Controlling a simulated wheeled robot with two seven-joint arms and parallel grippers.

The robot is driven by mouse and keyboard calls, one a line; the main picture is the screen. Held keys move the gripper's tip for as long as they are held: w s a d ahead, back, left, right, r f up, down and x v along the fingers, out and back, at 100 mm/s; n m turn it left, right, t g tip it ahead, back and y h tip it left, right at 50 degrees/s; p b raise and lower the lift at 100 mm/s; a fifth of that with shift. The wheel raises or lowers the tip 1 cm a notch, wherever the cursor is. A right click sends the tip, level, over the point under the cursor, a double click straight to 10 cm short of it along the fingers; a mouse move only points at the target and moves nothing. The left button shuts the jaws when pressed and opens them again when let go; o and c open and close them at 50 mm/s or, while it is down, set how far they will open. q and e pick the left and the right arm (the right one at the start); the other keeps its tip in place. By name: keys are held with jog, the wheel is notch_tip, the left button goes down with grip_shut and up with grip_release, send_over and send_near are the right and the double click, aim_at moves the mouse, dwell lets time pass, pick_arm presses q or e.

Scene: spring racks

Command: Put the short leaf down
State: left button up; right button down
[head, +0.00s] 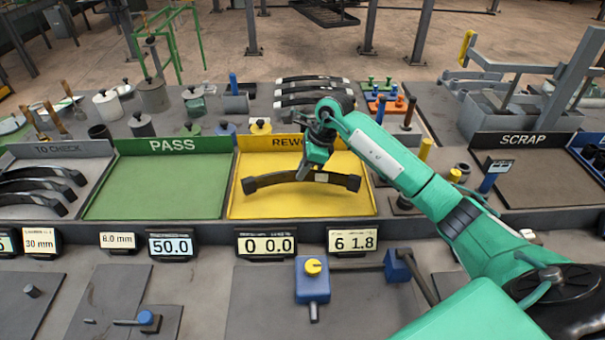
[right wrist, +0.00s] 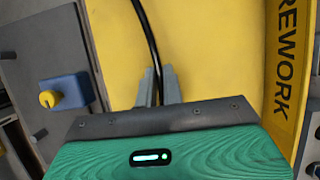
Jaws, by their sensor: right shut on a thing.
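The short leaf (head: 268,180) is a dark, slightly arched strip with thicker ends, over the yellow REWORK tray (head: 300,206) in the head view. My right gripper (head: 316,172) is shut on the leaf near its middle, from above. In the right wrist view, the fingers (right wrist: 157,88) pinch the leaf (right wrist: 151,35) edge-on, with yellow tray floor behind it. I cannot tell whether the leaf touches the tray floor. My left gripper is not in view.
The green PASS tray (head: 155,190) is empty, left of the yellow one. The TO CHECK tray (head: 90,207) holds several dark leaves. The SCRAP tray (head: 545,180) stands at right. Number displays (head: 267,243) line the front edge, with a blue fixture (head: 313,283) before them.

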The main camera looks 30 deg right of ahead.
jog(key=shift+f, duration=1.2)
jog(key=c, duration=1.5)
grip_release()
jog(key=shift+c, duration=0.2)
jog(key=b+v, duration=0.2)
jog(key=v, duration=1)
jog(key=shift+r+b, duration=0.15)
jog(key=shift+b, duration=0.2)
jog(key=shift+a, duration=0.1)
